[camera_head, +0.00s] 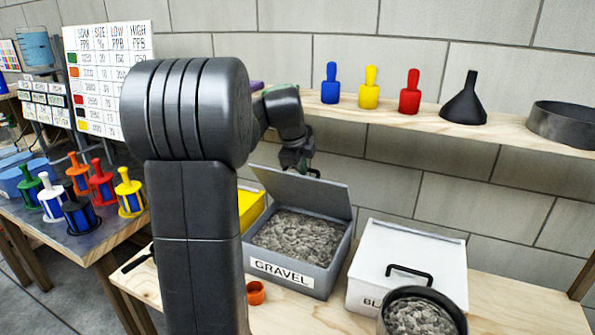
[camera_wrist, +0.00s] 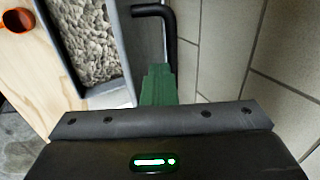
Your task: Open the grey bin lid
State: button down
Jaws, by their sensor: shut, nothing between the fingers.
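The grey bin (camera_head: 322,275), labelled GRAVEL, stands on the wooden bench with grey gravel inside. Its lid (camera_head: 310,192) is raised and leans up at the back, so the bin is open. In the wrist view my green fingers (camera_wrist: 157,84) are shut and empty. They are close to the lid's black handle (camera_wrist: 169,25); I cannot tell if they touch it. The gravel (camera_wrist: 90,40) shows to the left of the lid there.
A white bin (camera_head: 420,255) with a closed, handled lid stands to the right, behind a dark gravel-filled container (camera_head: 418,316).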

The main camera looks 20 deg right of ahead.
jog(key=shift+w+d+r, duration=0.3)
jog(key=shift+w+d, duration=0.1)
jog(key=shift+d, duration=0.05)
